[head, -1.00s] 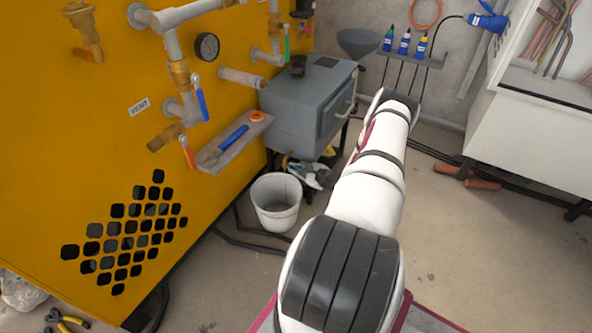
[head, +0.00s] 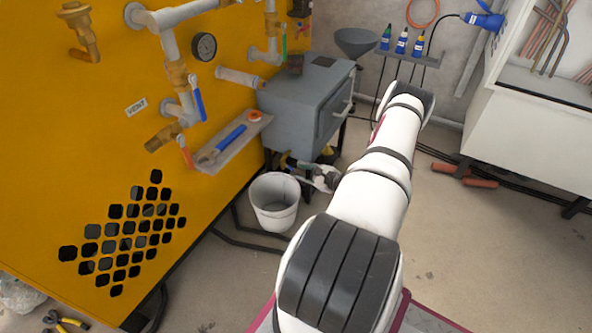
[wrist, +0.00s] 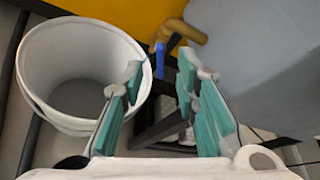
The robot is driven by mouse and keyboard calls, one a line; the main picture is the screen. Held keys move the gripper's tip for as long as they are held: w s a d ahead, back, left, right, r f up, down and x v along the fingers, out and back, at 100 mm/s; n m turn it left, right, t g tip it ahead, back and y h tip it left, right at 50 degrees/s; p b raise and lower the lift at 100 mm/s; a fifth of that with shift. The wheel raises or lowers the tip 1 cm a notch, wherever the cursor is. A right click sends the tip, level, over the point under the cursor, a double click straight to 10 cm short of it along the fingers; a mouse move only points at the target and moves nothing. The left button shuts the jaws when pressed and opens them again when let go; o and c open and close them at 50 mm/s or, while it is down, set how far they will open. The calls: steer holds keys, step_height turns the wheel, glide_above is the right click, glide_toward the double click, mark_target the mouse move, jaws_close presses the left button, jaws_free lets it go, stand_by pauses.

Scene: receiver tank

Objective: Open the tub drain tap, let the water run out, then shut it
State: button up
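The drain tap (wrist: 185,32) is a brass fitting with a blue lever (wrist: 160,60), at the top middle of the wrist view. The lever points down the picture from the brass body. My gripper (wrist: 160,68) is open, its teal-padded fingers on either side of the lever, with gaps visible on both sides. I cannot tell how far beyond the fingertips the lever is. In the head view the grey tub (head: 300,110) stands beside the yellow cabinet, and my wrist partly hides the area under it. No running water is visible.
A white bucket (head: 274,205) stands on the floor below and left; its rim (wrist: 140,60) is close to my left finger in the wrist view. A shelf (head: 230,150) with a wrench juts from the yellow cabinet (head: 60,150). Dark tub legs (wrist: 165,130) stand behind the fingers.

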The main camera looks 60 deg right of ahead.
steer(key=d+v, duration=0.1)
steer(key=v, duration=0.6)
steer(key=shift+a, duration=0.55)
steer(key=shift+s+r, duration=0.1)
steer(key=shift+s, duration=0.05)
